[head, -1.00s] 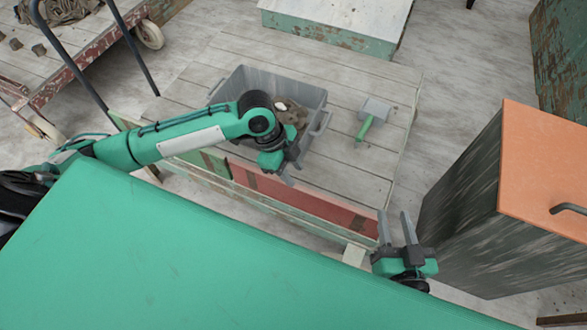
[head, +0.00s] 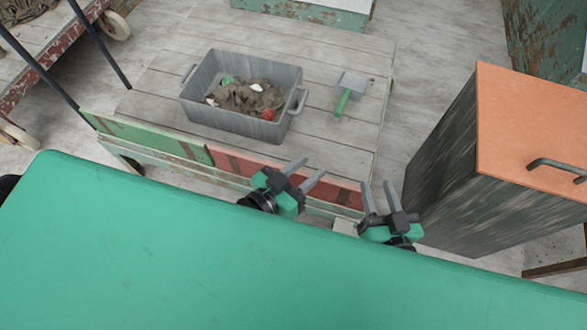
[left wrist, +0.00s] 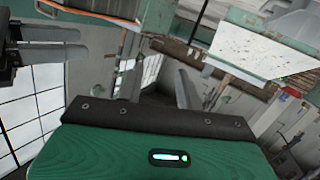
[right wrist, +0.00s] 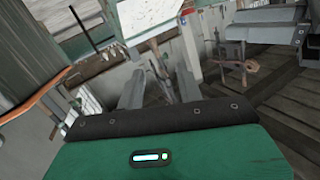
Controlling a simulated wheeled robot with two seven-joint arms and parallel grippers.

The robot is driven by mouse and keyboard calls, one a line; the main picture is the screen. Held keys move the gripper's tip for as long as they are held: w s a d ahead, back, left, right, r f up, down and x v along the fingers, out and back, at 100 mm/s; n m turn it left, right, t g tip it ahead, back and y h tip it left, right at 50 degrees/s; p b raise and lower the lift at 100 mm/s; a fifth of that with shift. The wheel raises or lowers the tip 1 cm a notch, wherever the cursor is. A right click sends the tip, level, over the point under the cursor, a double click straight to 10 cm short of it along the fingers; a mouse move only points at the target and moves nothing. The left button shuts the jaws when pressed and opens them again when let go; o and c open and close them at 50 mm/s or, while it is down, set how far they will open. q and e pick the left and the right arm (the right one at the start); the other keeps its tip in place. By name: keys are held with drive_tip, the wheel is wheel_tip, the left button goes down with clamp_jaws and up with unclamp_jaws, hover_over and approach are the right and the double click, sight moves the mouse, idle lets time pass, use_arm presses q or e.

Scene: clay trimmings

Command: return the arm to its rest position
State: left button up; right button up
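My left gripper (head: 305,170) is near the table's front edge in the head view, beside my right gripper and to its left. Its two grey fingers stand apart with nothing between them, and they also show apart in the left wrist view (left wrist: 158,75). My right gripper (head: 378,187) is a little further right, also with parted, empty fingers; they show in the right wrist view (right wrist: 160,80). Both point away from my body. The grey bin (head: 225,122) stands on the table behind them, holding brown clay scraps (head: 243,98) with red, white and green pieces.
The bin stands on a low plank table (head: 330,140). A green-handled scoop (head: 345,100) lies right of the bin. A cabinet with an orange top (head: 520,125) stands close right of my right gripper. A cart (head: 45,60) is at the far left.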

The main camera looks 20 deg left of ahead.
use_arm(q)
drive_tip(key=shift+s+a+r+n+t+y, duration=0.25)
drive_tip(key=shift+s+a+n+t+y, duration=0.15)
drive_tip(key=shift+a, duration=0.15)
drive_tip(key=shift+s+a+r+n+t+y, duration=0.3)
drive_tip(key=shift+a+n, duration=0.1)
drive_tip(key=shift+a, duration=0.15)
drive_tip(key=shift+f, duration=0.1)
